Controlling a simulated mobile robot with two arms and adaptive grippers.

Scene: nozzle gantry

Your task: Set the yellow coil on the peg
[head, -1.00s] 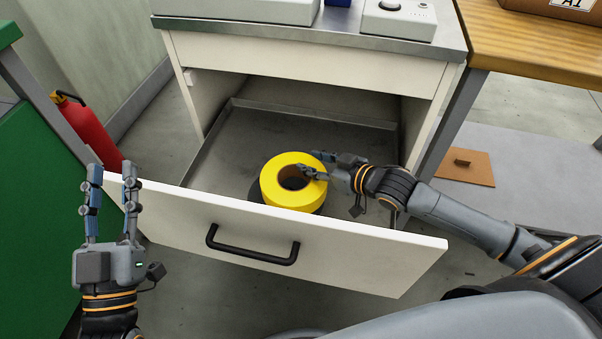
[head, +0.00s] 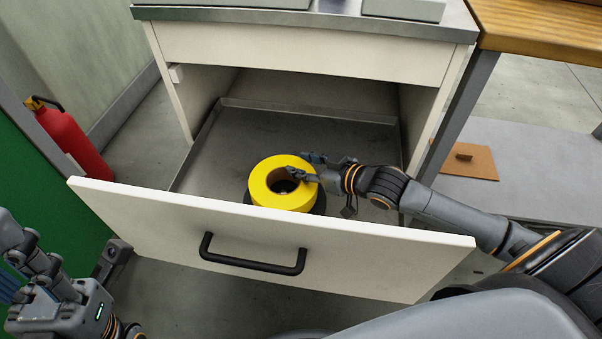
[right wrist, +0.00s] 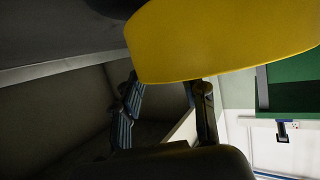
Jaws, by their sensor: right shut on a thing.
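The yellow coil (head: 266,190), a thick ring with a brown inner core, is in the open drawer, lying nearly flat with its hole facing up. A dark round thing (head: 320,204) shows beneath it; I cannot tell what it is, or whether the two touch. My right gripper (head: 304,167) is shut on the coil's right side, one finger at the hole. In the right wrist view the yellow coil (right wrist: 215,40) fills the top between the fingers. My left gripper (head: 18,262) is at the lower left, empty and open, its tips partly cut off. I see no peg.
The drawer's white front (head: 370,262) with its black handle (head: 252,262) stands between my body and the coil. The drawer floor (head: 290,125) behind the coil is bare. A red fire extinguisher (head: 72,140) stands left; a wooden bench (head: 540,32) is at the right.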

